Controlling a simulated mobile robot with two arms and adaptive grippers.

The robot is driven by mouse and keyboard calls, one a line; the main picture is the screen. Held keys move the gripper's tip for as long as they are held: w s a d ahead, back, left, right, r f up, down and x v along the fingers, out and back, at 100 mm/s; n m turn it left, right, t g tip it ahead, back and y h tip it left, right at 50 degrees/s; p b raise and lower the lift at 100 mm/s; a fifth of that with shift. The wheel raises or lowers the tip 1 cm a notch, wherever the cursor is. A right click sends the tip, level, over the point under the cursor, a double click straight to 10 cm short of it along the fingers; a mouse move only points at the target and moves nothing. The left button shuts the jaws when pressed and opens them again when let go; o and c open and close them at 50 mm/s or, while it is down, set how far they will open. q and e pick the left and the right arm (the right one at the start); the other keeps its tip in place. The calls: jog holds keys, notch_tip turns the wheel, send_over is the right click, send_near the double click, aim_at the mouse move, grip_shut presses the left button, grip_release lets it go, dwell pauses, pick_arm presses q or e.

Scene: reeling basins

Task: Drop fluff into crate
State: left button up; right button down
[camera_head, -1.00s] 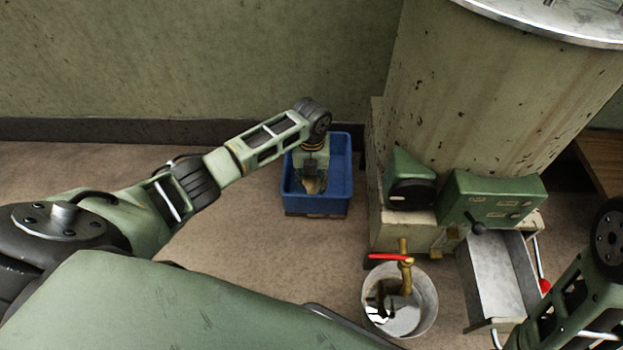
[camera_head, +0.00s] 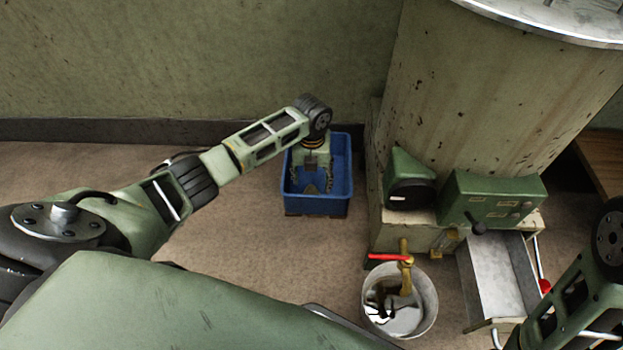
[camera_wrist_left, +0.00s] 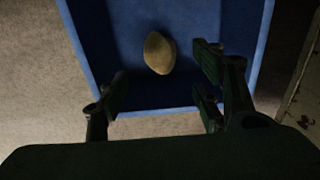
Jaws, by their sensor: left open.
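The blue crate (camera_head: 349,180) stands on the floor near the wall, and its wall also shows in the left wrist view (camera_wrist_left: 84,45). My left gripper (camera_head: 312,181) points down over the crate; its spread fingers also show in the left wrist view (camera_wrist_left: 160,78). It is open and empty. The fluff is a tan, rounded lump (camera_wrist_left: 159,53) that appears inside the crate, apart from both fingers. In the head view the gripper largely hides it. My right arm comes in at the lower right, with its gripper out of view.
A large rusty cylindrical machine (camera_head: 480,110) stands right of the crate, with green control boxes (camera_head: 492,198) and a metal tray (camera_head: 497,275). A bucket (camera_head: 428,315) sits under a brass tap with a red handle (camera_head: 388,257). The floor left of the crate is clear.

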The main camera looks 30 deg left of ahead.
pick_arm(q)
notch_tip(320, 180, up, 11)
dwell(0.3)
jog(key=shift+f, duration=0.1)
dwell(0.5)
